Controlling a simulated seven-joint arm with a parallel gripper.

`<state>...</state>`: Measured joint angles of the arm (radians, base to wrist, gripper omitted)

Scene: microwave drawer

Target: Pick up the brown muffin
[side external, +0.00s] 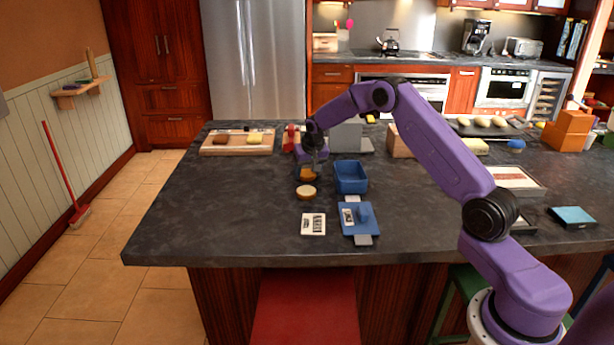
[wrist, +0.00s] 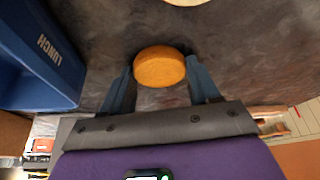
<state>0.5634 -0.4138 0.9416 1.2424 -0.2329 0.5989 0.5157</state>
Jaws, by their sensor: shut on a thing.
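The brown muffin (side external: 307,175) is a small round orange-brown piece at the middle of the dark counter. It also shows in the wrist view (wrist: 159,66), between my two fingers. My gripper (side external: 310,168) points down over it and is shut on it. Whether the muffin touches the counter or hangs just above it I cannot tell. A paler round tan piece (side external: 306,192) lies on the counter just in front of it; its edge shows at the top of the wrist view (wrist: 187,2).
A blue lunch box (side external: 351,178) stands open just right of my gripper, its lid-like blue piece (side external: 360,219) in front. A white printed card (side external: 313,224) lies nearby. A wooden board (side external: 237,147) with food is behind left. The counter's left front is clear.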

